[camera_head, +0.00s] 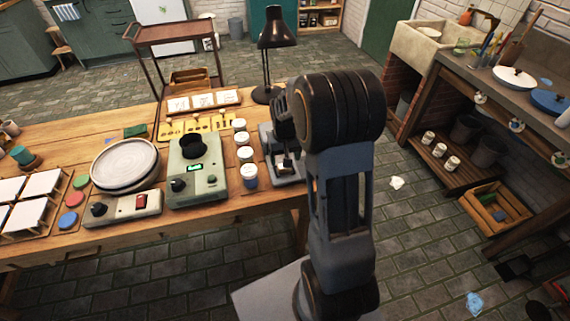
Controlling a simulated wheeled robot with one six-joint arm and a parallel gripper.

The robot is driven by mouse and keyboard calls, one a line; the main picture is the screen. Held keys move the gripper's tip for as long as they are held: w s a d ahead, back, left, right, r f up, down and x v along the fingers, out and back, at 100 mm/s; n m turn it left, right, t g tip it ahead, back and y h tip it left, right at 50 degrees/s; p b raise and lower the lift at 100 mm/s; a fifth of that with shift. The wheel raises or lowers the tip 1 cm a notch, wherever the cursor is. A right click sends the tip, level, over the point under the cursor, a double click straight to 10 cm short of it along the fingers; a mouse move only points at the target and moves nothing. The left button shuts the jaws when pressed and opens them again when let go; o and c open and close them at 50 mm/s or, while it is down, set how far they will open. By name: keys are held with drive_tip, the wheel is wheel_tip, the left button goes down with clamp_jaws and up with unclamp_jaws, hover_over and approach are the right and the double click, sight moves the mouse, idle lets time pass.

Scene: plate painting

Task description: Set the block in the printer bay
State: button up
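A grey machine (267,138) stands at the right end of the wooden table, partly hidden by my arm; it may be the printer, but its bay is not clearly visible. My arm rises in front of it, and its dark wrist end is over the machine. My gripper (286,158) is small and dark there; its fingers are not distinct and I cannot tell whether it holds anything. I cannot pick out the block with certainty. A small green piece (135,131) lies at the back of the table, left of the yellow tool board.
Left of the machine are several white-lidded jars (244,154), a grey-green device with a black cup (196,172), and a round wheel (125,162). A black lamp (277,42) stands behind.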

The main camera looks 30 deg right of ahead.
wheel_tip(320, 180, up, 6)
drive_tip(key=r, duration=0.1)
drive_tip(key=s+a+r+n+t, duration=0.1)
drive_tip(key=s+a, duration=0.3)
drive_tip(key=s, duration=0.4)
drive_tip(key=s+a+r+n+t, duration=0.1)
drive_tip(key=s+a+r, duration=0.3)
drive_tip(key=s, duration=0.4)
drive_tip(key=shift+a+t, duration=0.7)
drive_tip(key=shift+a, duration=0.1)
drive_tip(key=shift+r, duration=0.15)
